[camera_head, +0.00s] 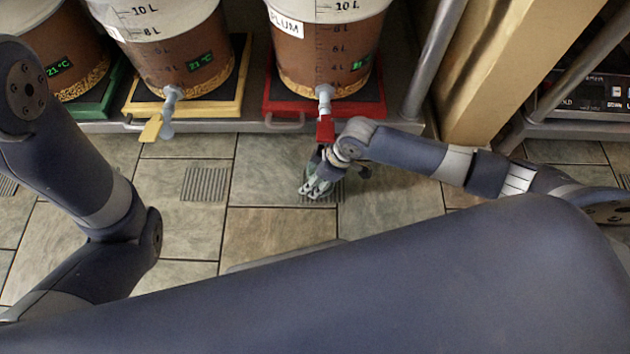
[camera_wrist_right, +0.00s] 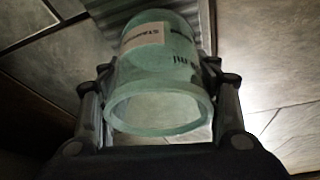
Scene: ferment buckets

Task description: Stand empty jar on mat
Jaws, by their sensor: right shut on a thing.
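My right gripper (camera_head: 322,176) is low over the floor, shut on a clear greenish glass jar (camera_head: 316,187). In the right wrist view the jar (camera_wrist_right: 150,85) sits between both fingers, its open mouth facing the camera and its base toward the floor. It looks empty and carries a pale label and dark print. A grey ribbed mat (camera_head: 334,196) lies on the tiles under and beside the jar, partly hidden; it also shows behind the jar in the right wrist view (camera_wrist_right: 195,18). I cannot tell whether the jar touches it. My left gripper is out of view.
Brown-filled buckets stand on a low shelf: one on a red tray (camera_head: 372,108), one on a yellow tray (camera_head: 243,85), one on green. A tap (camera_head: 324,100) with a red tag (camera_head: 325,129) hangs close above my right gripper.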

